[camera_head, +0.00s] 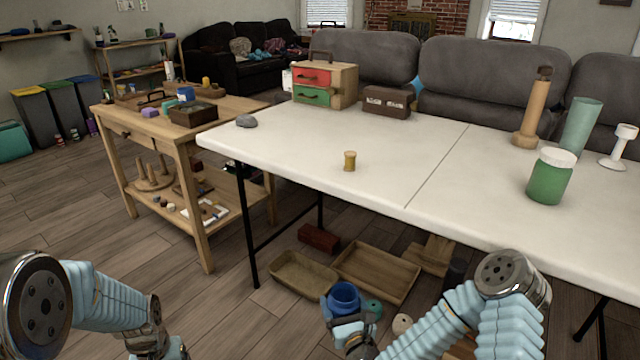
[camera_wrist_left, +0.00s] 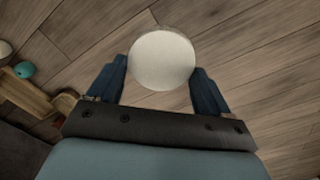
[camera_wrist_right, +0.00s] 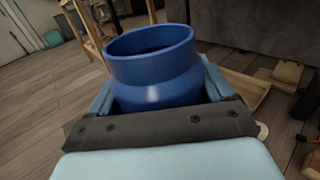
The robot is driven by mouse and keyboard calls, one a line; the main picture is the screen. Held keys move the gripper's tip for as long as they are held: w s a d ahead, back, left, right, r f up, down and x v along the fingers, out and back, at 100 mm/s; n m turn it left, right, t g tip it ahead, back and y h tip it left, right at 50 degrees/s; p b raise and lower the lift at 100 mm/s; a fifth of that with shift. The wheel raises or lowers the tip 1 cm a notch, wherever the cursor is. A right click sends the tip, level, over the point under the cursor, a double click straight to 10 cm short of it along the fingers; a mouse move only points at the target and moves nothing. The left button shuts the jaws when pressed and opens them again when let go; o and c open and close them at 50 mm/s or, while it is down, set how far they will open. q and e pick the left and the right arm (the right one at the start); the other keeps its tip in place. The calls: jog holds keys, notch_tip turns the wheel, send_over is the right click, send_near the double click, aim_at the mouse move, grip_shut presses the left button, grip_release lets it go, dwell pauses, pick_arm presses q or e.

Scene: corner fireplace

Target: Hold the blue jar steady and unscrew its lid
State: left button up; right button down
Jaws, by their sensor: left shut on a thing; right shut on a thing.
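The blue jar (camera_head: 342,298) is held in my right gripper (camera_head: 350,322), in front of the white table. In the right wrist view the jar (camera_wrist_right: 152,75) is close to upright, its mouth open and no lid on it, with the fingers on both sides of its body. In the left wrist view a round white lid (camera_wrist_left: 162,60) sits between the two fingers of my left gripper (camera_wrist_left: 160,80), which is shut on it, over the wooden floor. The lid is apart from the jar. The head view shows my left arm at lower left, but not the lid.
The white table (camera_head: 300,150) bears a yellow spool (camera_head: 349,161), a green jar with a white lid (camera_head: 550,177) and a grey stone (camera_head: 246,120). Wooden trays (camera_head: 376,270) lie on the floor below it. A wooden workbench (camera_head: 185,125) stands at left.

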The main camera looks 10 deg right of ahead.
jog(key=shift+s+a+f, duration=0.1)
jog(key=shift+a+f, duration=0.25)
jog(key=shift+f, duration=0.05)
